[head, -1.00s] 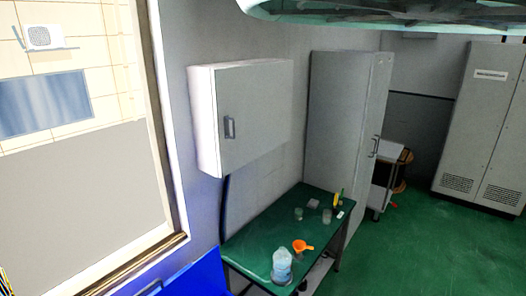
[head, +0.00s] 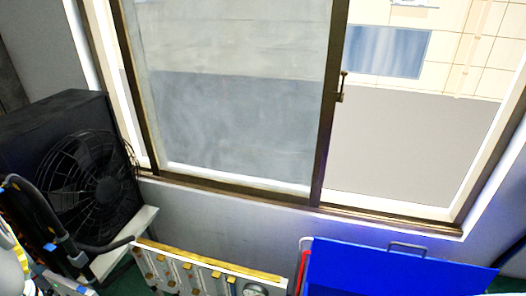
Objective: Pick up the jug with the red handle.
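I see no jug with a red handle in the head view now. My gripper is not in view. A narrow red part (head: 303,266) shows at the bottom, between the brass-edged panel and the blue box; I cannot tell what it belongs to.
A large window (head: 235,110) fills the middle. A black fan unit (head: 85,175) stands at left on a white ledge (head: 125,240), with dark hoses before it. Below are a panel with brass fittings (head: 205,275) and a blue box (head: 395,272) with a metal handle.

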